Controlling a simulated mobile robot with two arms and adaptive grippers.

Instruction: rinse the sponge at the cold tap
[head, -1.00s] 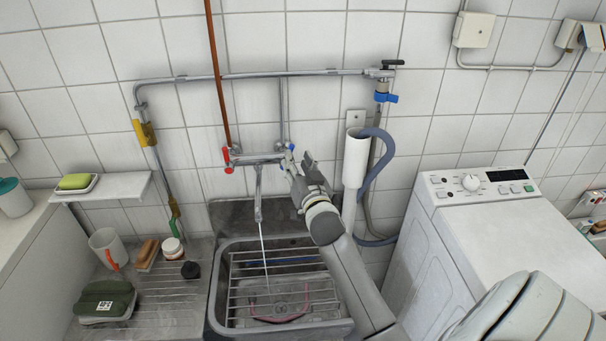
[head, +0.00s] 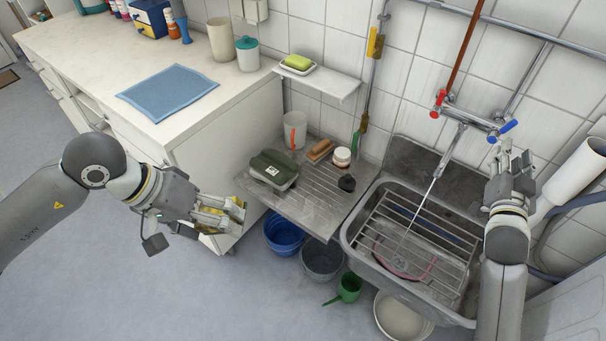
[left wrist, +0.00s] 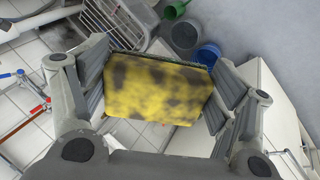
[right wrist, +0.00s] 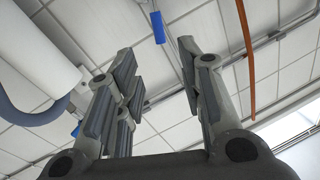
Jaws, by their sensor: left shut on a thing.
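The sponge (left wrist: 160,92), yellow with dark grimy patches, sits between the fingers of my left gripper (head: 222,212), which is shut on it. In the head view only its yellow edges (head: 238,203) show, in front of the counter and left of the drainboard. The cold tap's blue handle (head: 508,126) is on the wall mixer, with a red handle (head: 440,97) to its left. A thin stream of water (head: 414,216) falls from the spout (head: 455,142) into the sink (head: 350,236). My right gripper (head: 506,158) is open and empty, just below the blue handle; contact cannot be told.
A wire rack (head: 385,208) covers much of the sink; a pinkish thing lies beneath it. The drainboard (head: 312,208) holds a mug, brush, jar and green-lidded box. A wall shelf (head: 335,84) juts above. Floor at left is clear.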

